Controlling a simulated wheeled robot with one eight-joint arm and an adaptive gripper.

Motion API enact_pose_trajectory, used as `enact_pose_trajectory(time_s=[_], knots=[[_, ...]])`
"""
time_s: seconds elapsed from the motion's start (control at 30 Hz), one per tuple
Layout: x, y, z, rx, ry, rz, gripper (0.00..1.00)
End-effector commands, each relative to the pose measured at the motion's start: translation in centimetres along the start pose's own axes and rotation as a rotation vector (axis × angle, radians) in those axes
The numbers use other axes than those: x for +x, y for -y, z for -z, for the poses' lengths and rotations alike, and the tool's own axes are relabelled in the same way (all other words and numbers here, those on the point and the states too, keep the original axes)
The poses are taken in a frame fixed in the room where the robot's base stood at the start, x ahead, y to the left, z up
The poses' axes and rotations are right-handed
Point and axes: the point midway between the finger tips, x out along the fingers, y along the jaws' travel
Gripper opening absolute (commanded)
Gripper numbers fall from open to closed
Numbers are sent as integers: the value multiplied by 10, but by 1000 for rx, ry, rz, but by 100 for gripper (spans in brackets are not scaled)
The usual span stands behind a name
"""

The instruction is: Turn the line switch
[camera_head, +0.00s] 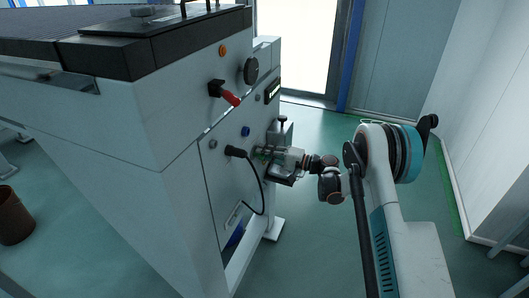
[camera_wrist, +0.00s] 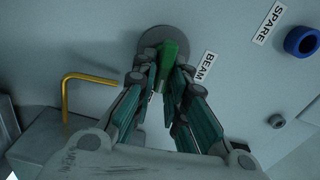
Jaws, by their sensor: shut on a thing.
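In the wrist view a green switch handle (camera_wrist: 169,58) stands on a round grey base (camera_wrist: 153,38), with a label reading BEAM beside it. My gripper (camera_wrist: 165,72) has its two fingers shut on this handle, one on each side, hiding part of it. In the head view my gripper (camera_head: 264,153) is at the cabinet's front panel, and the handle is hard to make out there. A red-handled switch (camera_head: 230,98) sits higher on the panel, apart from my gripper. I cannot read a label naming a line switch in either view.
A blue ring socket (camera_wrist: 302,41) is near the SPARE label (camera_wrist: 268,22). A yellow bent rod (camera_wrist: 88,79) sticks out left of my gripper. A black plug (camera_head: 235,152) trails a cable (camera_head: 263,195) below my gripper. Green floor (camera_head: 320,125) is clear beyond my arm.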

Motion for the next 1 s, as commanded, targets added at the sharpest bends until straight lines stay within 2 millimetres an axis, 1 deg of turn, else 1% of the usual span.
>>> enact_pose_trajectory(time_s=[0.3,0.8,0.83,0.9,1.0], knots=[[-1,-3,1,106,-2,-2,0],[-1,-3,0,123,-2,-2,0],[-1,-3,0,123,-2,-2,15],[-1,-3,0,123,-2,-2,30],[-1,-3,0,123,-2,-1,30]])
